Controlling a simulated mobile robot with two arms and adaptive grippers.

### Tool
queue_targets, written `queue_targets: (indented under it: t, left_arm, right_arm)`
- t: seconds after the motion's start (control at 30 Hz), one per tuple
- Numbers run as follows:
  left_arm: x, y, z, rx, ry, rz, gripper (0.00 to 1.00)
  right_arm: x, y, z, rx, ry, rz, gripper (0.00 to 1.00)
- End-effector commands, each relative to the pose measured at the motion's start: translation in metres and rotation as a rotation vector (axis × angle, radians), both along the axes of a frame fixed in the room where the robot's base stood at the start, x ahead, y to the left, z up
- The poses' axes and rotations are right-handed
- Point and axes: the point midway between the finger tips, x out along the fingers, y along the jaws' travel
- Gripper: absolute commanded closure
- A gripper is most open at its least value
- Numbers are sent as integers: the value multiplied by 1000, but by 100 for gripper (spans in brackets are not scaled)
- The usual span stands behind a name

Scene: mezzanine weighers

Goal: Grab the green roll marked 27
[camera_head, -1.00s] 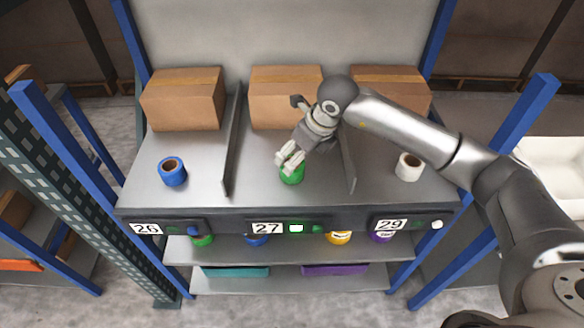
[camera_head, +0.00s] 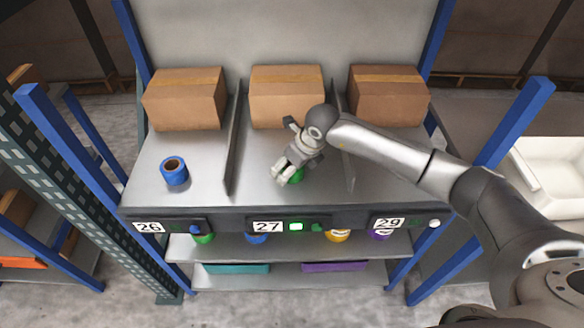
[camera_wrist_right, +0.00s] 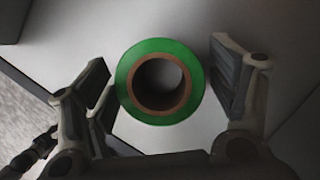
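The green roll (camera_head: 297,178) stands on the upper shelf in the middle bay, above the label 27 (camera_head: 267,227). My right gripper (camera_head: 283,176) is over it and partly hides it in the head view. In the right wrist view the green roll (camera_wrist_right: 197,80), with its brown core, lies between the two spread fingers of my right gripper (camera_wrist_right: 163,78). My left gripper is not in view.
Thin dividers (camera_head: 232,145) bound the middle bay. A brown box (camera_head: 287,100) stands behind the roll, with a box in each side bay. A blue roll (camera_head: 174,178) is in the left bay. Lower shelves hold several coloured items. My right arm crosses the right bay.

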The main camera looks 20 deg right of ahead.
Motion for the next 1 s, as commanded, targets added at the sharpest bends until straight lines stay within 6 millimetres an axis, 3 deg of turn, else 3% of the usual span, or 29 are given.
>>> queue_targets:
  t: [0.03,0.3,0.67,0.87,1.0]
  left_arm:
    - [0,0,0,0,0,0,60]
    - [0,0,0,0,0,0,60]
    - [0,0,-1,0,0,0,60]
    - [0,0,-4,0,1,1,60]
    - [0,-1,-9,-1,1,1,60]
  right_arm:
    - [0,0,0,0,0,0,32]
    - [0,0,0,0,0,0,66]
    - [1,0,5,0,-2,0,68]
    - [2,0,29,1,-5,-1,68]
    - [-14,-2,48,-1,-5,2,68]
